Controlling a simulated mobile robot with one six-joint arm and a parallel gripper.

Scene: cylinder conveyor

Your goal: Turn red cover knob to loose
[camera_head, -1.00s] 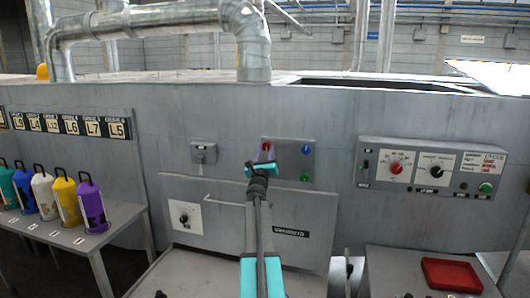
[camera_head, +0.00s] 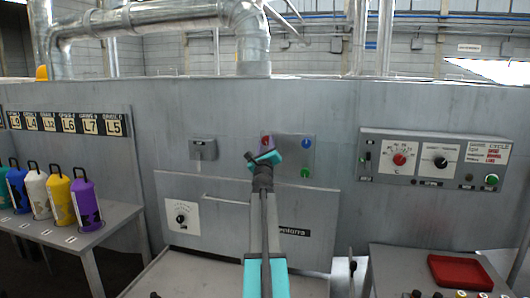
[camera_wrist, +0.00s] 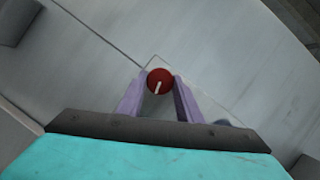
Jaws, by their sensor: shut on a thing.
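The red knob (camera_wrist: 160,80) is round with a white pointer line, and the wrist view shows it between the tips of my gripper's purple fingers. In the head view the same red knob (camera_head: 265,141) is at the upper left of a small grey plate (camera_head: 285,160), partly hidden by my gripper (camera_head: 267,147). My gripper is shut on the knob and its body is tilted in the head view. In the wrist view the knob's white line slants slightly, with its lower end to the left.
A blue knob (camera_head: 306,142) and a green knob (camera_head: 305,172) are on the same plate. A grey switch box (camera_head: 203,149) is to the left. A control panel (camera_head: 432,182) juts out at right. Coloured cylinders stand on a table (camera_head: 108,222) at left; a red tray (camera_head: 460,272) is at lower right.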

